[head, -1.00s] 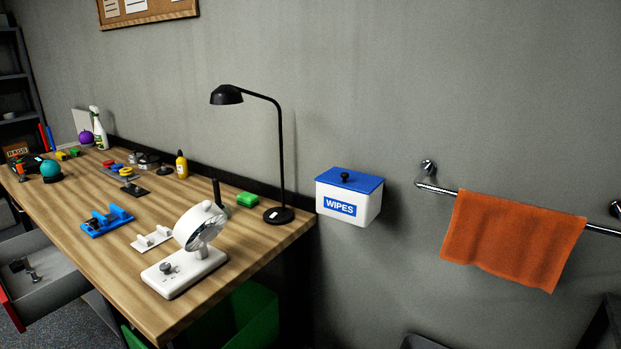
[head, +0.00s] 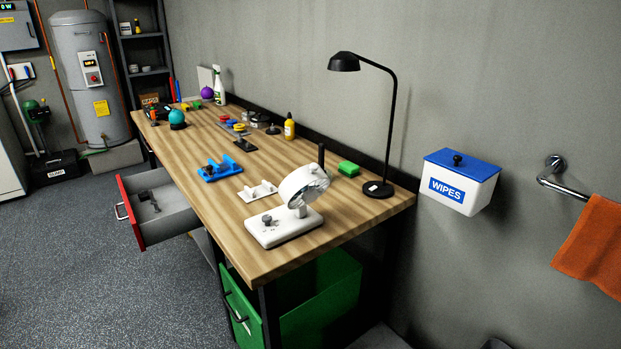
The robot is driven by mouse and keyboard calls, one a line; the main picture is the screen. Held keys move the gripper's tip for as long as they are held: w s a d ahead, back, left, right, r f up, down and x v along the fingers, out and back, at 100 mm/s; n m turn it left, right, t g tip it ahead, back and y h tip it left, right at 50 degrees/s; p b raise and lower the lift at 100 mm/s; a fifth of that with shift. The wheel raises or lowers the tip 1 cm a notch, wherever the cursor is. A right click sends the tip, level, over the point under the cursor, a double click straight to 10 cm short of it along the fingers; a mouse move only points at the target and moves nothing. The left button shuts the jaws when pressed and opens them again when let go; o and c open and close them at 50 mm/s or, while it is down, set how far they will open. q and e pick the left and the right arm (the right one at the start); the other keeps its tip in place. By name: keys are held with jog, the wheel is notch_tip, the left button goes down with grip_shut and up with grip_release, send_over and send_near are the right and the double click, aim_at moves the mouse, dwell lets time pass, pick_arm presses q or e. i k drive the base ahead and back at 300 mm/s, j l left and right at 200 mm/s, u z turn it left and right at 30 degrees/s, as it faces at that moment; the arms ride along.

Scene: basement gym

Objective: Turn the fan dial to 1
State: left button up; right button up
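A white desk fan (head: 304,186) stands near the front right end of the wooden workbench. Its flat white base (head: 284,230) carries a small grey dial (head: 267,220) on the left part of its top. The marks around the dial are too small to read, so its setting cannot be told. Neither of my grippers shows in the head view.
A red-fronted drawer (head: 133,213) stands open below the workbench (head: 200,190). The floor (head: 100,290) in front is clear.

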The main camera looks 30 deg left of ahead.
aim_at(267, 219)
jog(key=u, duration=1.25)
